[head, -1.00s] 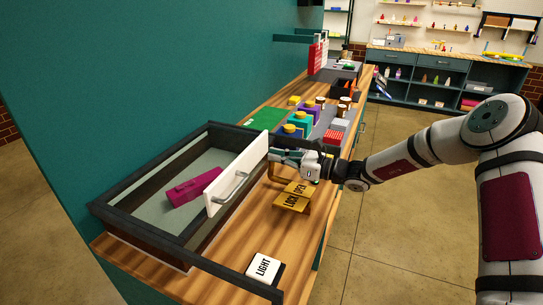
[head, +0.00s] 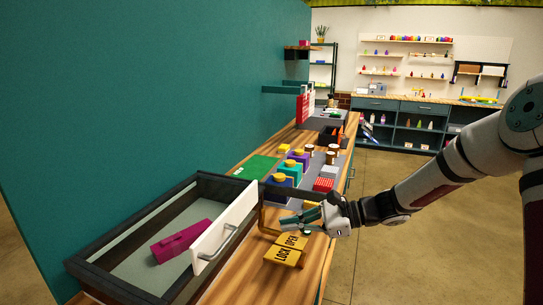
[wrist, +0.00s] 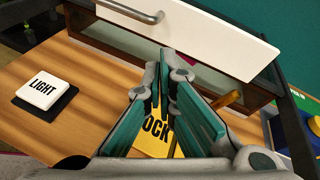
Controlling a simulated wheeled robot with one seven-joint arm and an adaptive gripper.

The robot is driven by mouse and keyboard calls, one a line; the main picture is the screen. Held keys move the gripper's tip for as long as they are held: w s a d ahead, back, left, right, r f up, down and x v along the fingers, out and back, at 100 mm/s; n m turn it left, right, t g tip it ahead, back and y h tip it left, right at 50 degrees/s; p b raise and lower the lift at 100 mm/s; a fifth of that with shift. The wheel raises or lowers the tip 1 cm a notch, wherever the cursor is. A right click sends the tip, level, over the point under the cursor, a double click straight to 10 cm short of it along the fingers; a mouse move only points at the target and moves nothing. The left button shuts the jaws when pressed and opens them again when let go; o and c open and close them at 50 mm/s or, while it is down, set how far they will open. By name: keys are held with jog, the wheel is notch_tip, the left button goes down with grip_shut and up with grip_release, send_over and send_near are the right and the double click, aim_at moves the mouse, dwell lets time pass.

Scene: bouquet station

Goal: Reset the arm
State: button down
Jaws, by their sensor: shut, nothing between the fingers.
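My gripper (head: 300,219) is shut and empty. In the head view it hovers over the wooden counter, to the right of the dark-framed case and close to the yellow LOCK/OPEN sign (head: 284,251). In the wrist view its teal fingers (wrist: 168,100) point toward the case's white front panel (wrist: 200,30) and cover part of the yellow sign (wrist: 150,143). My arm reaches in from the right side of the head view.
The dark-framed case (head: 122,235) holds a magenta box (head: 183,240). A LIGHT button (wrist: 44,91) sits on the counter. Several colored containers (head: 283,181) and a green mat (head: 255,167) stand behind the gripper. Open floor (head: 400,250) lies to the right.

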jog(key=s+d+r+n+t+h, duration=0.1)
jog(key=s+d+r+n+h, duration=0.3)
jog(key=s, duration=0.6)
jog(key=s+d+r+n+t+h, duration=0.1)
jog(key=s+d+r+n+h, duration=0.3)
jog(key=s+n, duration=0.3)
jog(key=s+d+r+n+t+h, duration=0.1)
jog(key=s+d+r+n+h, duration=0.4)
jog(key=s, duration=0.8)
jog(key=shift+d+h, duration=0.3)
jog(key=shift+h, duration=0.4)
